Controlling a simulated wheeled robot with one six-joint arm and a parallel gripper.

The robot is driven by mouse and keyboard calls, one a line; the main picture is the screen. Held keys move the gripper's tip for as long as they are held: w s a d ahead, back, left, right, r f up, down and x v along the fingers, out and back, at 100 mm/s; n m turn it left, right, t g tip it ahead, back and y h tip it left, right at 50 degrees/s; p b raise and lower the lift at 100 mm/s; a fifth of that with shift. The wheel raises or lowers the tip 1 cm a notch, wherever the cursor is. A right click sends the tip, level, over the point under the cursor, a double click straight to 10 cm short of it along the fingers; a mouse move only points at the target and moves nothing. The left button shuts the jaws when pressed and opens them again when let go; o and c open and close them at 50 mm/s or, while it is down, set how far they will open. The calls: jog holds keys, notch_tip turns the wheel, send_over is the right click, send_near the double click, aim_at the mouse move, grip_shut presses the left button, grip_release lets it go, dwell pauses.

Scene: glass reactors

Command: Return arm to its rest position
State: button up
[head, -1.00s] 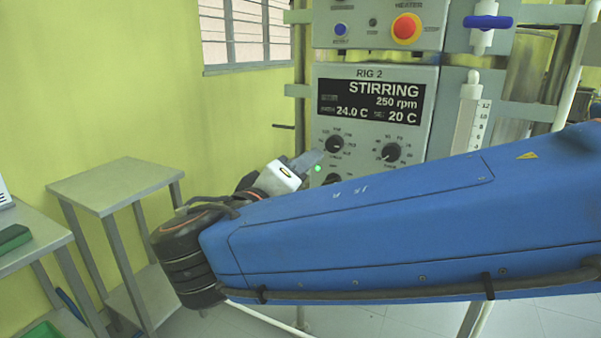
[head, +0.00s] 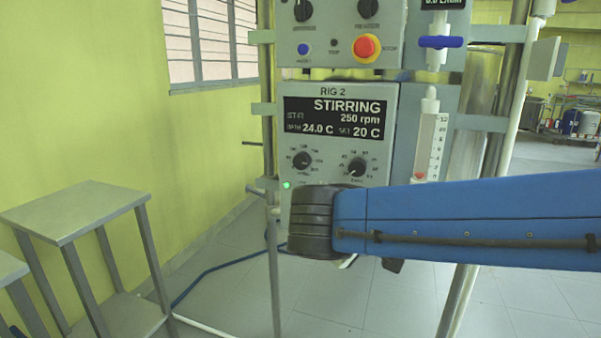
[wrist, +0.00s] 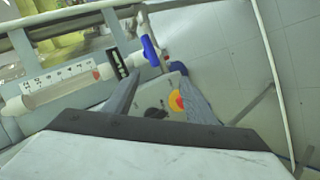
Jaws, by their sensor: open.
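My blue arm (head: 450,222) reaches in from the right in the head view, its black wrist joint (head: 322,222) in front of the lower part of the Rig 2 control panel (head: 398,110). My gripper is mostly hidden behind the arm there. In the wrist view my gripper (wrist: 160,88) has its two grey fingers apart, with no object held between them. Beyond the fingers are a red stop button (wrist: 175,100) on yellow and a blue valve handle (wrist: 150,50). The panel display reads STIRRING, 250 rpm, 24.0 C and 20 C.
A grey metal side table (head: 75,212) stands at the left by the yellow wall. A glass flow tube (head: 428,140) and a second blue valve handle (head: 440,42) are right of the panel. Rig posts stand close to the arm. A blue hose (head: 215,268) lies on the tiled floor.

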jog(key=s+d+f+m+g+y, duration=0.1)
jog(key=s+d+f+g, duration=0.15)
jog(key=d+f, duration=0.2)
jog(key=s+d+f+m+g+y, duration=0.1)
jog(key=s+d+f+g, duration=0.15)
jog(key=d, duration=0.35)
jog(key=s+d+f+m+y, duration=0.2)
jog(key=s+f+y, duration=0.3)
jog(key=s, duration=0.5)
jog(key=shift+s+d+f+m+t, duration=0.2)
jog(key=shift+s+f+m+t, duration=0.1)
jog(key=shift+f+m, duration=0.8)
jog(key=shift+f, duration=0.15)
